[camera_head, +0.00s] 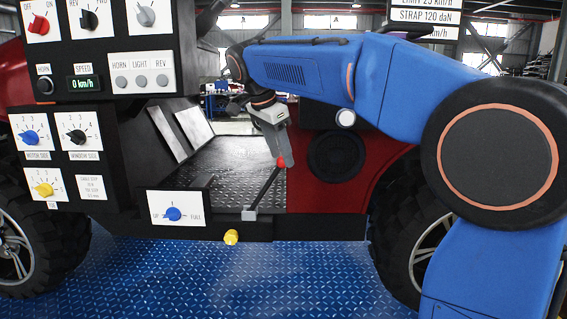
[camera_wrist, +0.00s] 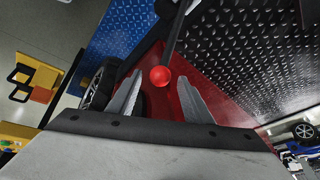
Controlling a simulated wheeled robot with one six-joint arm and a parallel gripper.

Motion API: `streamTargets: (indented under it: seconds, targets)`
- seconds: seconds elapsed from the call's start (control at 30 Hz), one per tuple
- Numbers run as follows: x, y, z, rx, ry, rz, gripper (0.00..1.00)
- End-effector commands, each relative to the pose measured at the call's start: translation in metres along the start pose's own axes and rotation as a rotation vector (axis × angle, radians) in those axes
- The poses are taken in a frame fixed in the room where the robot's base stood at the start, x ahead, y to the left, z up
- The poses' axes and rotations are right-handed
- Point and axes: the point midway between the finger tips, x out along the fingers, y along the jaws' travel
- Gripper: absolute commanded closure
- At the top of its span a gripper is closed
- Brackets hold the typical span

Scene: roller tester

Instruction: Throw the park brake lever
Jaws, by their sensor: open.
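The park brake lever (camera_head: 264,190) is a dark rod with a red ball knob (camera_head: 281,161), rising from a small slotted base near the front edge of the cab floor. It leans to the right in the head view. My gripper (camera_head: 279,152) reaches down from above, its tips at the knob. In the wrist view the red knob (camera_wrist: 159,76) shows between the two spread fingers of my gripper (camera_wrist: 160,85), with the rod running up out of the picture. The fingers are open and stand apart on either side of the knob. Whether either finger touches it I cannot tell.
A panel with a blue knob (camera_head: 173,214) stands left of the lever base. A yellow knob (camera_head: 231,237) sits below it. A tall control panel (camera_head: 116,40) fills the left. The red body side (camera_head: 328,190) and a wheel (camera_head: 415,240) are on the right.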

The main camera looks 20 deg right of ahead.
Motion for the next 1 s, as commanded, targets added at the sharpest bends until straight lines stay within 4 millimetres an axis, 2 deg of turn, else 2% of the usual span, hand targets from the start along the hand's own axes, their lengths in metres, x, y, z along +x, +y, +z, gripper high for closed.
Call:
streamTargets:
  seconds: [0.1, 0.3, 0.63, 0.67, 0.83, 0.87, 1.0]
  targets:
    - [0.017, 0.001, 0.0, 0.0, 0.0, 0.002, 0.54]
    - [0.032, 0.0, 0.0, 0.0, 0.0, 0.0, 0.54]
    - [0.036, 0.0, 0.0, 0.0, 0.0, 0.0, 0.54]
    - [0.036, 0.0, 0.0, 0.0, 0.0, 0.0, 0.57]
    - [0.036, 0.0, 0.0, -0.001, 0.0, 0.0, 0.97]
    - [0.036, 0.0, 0.0, 0.0, 0.0, 0.0, 1.0]
    - [0.035, 0.0, 0.0, -0.001, 0.003, 0.002, 1.0]
